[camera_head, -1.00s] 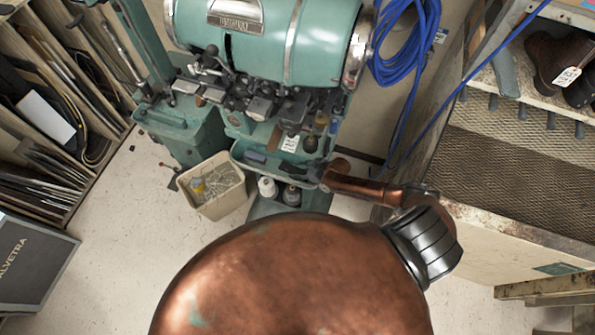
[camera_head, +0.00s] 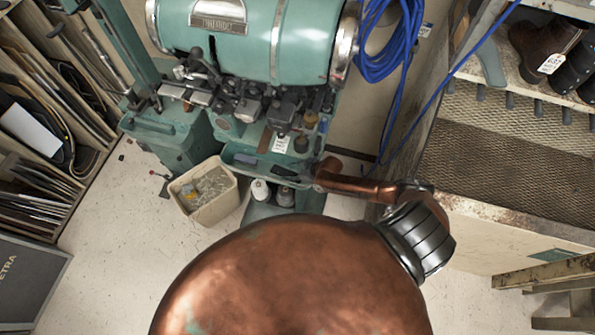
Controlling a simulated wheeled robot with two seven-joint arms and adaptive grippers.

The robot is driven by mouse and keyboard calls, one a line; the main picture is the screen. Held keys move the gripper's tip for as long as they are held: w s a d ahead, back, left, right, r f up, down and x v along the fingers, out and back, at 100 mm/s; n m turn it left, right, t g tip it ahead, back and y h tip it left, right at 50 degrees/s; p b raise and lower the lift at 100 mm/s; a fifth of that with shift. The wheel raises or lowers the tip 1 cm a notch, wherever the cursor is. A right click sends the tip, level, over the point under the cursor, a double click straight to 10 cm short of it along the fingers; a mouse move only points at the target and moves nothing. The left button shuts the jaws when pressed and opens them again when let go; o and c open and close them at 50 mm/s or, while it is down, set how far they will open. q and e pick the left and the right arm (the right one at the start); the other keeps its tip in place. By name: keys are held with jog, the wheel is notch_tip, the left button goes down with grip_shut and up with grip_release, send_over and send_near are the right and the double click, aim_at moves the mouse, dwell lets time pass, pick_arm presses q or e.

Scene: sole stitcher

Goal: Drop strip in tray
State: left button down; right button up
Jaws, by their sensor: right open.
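The teal tray (camera_head: 240,170) is a shallow shelf on the front of the stitching machine, below its tooling. A small blue-grey piece (camera_head: 245,158) lies in its left part. I cannot tell whether this is the strip. My right gripper (camera_head: 288,173) is small and dark. It reaches in from the right over the right part of the tray, with its jaws open. Its fingertips blend with the dark things around them, so I cannot tell whether a strip lies under or between them. My left gripper is not in view.
The teal machine (camera_head: 245,40) stands behind the tray. A beige bin (camera_head: 205,195) with scraps is on the floor at left. Two bottles (camera_head: 272,193) stand below the tray. Blue cable (camera_head: 392,50) hangs at right, beside a shoe rack (camera_head: 500,140).

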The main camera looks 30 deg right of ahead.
jog(key=v, duration=1.2)
jog(key=shift+d+r, duration=0.1)
